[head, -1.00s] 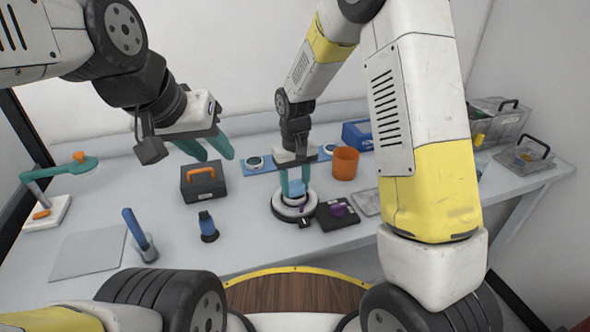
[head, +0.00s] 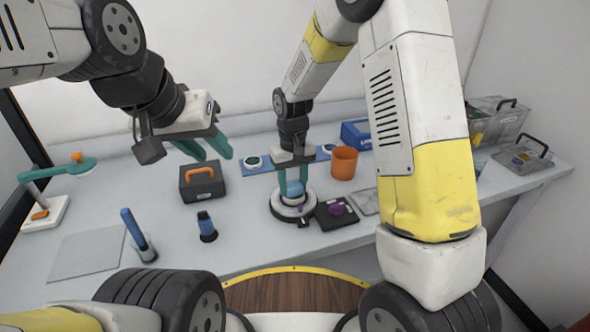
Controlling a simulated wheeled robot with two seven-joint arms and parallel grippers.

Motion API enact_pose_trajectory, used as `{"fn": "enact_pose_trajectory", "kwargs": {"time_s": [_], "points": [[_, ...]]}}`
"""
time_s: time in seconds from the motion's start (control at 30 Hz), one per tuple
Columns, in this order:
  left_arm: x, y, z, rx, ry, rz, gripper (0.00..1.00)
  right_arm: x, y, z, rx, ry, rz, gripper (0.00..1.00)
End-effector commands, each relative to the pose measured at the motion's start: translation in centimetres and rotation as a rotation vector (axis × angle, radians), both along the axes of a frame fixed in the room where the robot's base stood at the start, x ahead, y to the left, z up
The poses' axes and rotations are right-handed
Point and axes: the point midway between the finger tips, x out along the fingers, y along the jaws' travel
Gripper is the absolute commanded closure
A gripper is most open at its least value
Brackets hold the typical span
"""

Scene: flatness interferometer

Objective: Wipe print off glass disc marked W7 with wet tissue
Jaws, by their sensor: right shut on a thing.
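My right gripper (head: 293,184) points straight down over a round black-and-white stand (head: 283,212). Its teal fingers are shut on a light-blue piece, which looks like the tissue (head: 294,188). The tissue is low at the middle of the stand, and I cannot tell if it touches a glass disc there. Any disc under it is hidden, and I cannot read a W7 mark. Two round discs sit on a blue strip: the left disc (head: 253,162) and the right disc (head: 327,149). My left gripper (head: 206,150) is open and empty above the back left of the table.
A black case with orange handle (head: 202,184), a blue-capped bottle (head: 207,228) and a beaker with a blue-handled tool (head: 145,250) stand left. A black pad with a purple piece (head: 337,208) and an orange cup (head: 343,163) stand right of the stand. The front middle is clear.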

Motion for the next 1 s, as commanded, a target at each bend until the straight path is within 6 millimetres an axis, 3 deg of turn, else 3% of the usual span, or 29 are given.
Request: {"fn": "enact_pose_trajectory", "kwargs": {"time_s": [0.33, 1.0], "points": [[0.0, 0.0, 0.0, 0.0, 0.0, 0.0, 0.64, -0.5, 1.1, -0.1, 0.001, 0.001, 0.001, 0.98], [0.0, 0.0, 0.0, 0.0, 0.0, 0.0, 0.64, 0.3, -0.8, 0.0, 0.0, 0.001, -0.001, 0.98]]}}
